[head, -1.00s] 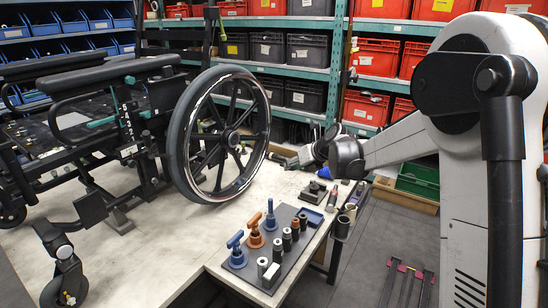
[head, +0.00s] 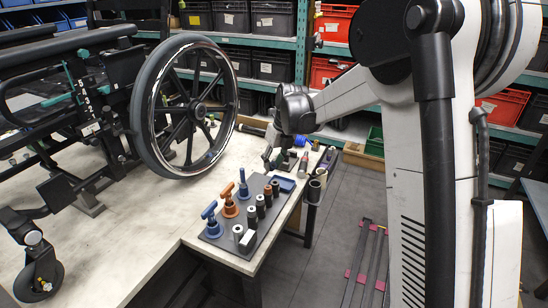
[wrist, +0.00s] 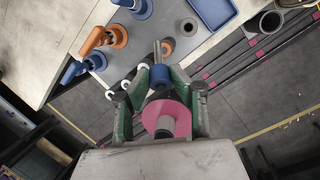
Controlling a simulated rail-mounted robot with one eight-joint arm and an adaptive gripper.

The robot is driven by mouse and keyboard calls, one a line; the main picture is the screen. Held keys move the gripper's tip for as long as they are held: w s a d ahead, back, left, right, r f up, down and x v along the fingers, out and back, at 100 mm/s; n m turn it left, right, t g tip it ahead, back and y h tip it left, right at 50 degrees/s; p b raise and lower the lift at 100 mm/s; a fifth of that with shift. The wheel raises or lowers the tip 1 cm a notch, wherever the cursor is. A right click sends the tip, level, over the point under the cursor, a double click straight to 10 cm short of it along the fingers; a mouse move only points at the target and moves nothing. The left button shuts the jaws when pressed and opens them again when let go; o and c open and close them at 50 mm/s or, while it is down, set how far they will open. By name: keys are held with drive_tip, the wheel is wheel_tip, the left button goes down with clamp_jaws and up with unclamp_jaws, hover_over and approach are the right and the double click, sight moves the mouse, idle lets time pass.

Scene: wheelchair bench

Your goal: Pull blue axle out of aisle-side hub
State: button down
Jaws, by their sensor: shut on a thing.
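My gripper (head: 273,157) points down over the bench, to the right of the large wheel (head: 153,115) and apart from its hub (head: 198,110). In the wrist view my gripper (wrist: 161,95) has green-lined fingers shut on the blue axle (wrist: 160,76). It shows a blue barrel, a thin metal rod beyond it, and a pink disc with a grey middle nearer the palm. The held axle is too small to make out in the head view. The hub's bore cannot be made out.
A dark mat (head: 222,241) near the bench's front right edge holds blue and orange T-handled tools (head: 230,205) and several small cylinders. Shelves with bins stand at the back.

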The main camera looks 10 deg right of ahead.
drive_tip(key=w+f+n+g, duration=0.1)
drive_tip(key=w+a+f+n+g+h+p, duration=0.1)
drive_tip(key=shift+w+a+f+n, duration=0.1)
drive_tip(key=shift+a+f+n, duration=0.2)
drive_tip(key=shift+n, duration=0.1)
drive_tip(key=shift+w+a+f+n+g+h+p, duration=0.1)
drive_tip(key=shift+w+f+n+g+h+p, duration=0.4)
drive_tip(key=shift+n, duration=0.4)
drive_tip(key=w+d+r+n+h+p, duration=0.2)
drive_tip(key=w+d+r+n+h, duration=0.1)
drive_tip(key=r+n+h, duration=0.1)
drive_tip(key=shift+d+r+n+h+p, duration=0.25)
drive_tip(key=shift+r+n+p, duration=0.2)
drive_tip(key=shift+n, duration=0.25)
drive_tip(key=shift+a+b, duration=0.1)
drive_tip(key=shift+b, duration=0.3)
drive_tip(key=shift+f+b, duration=1.9)
drive_tip(key=shift+f, duration=1)
drive_tip(key=shift+b, duration=0.7)
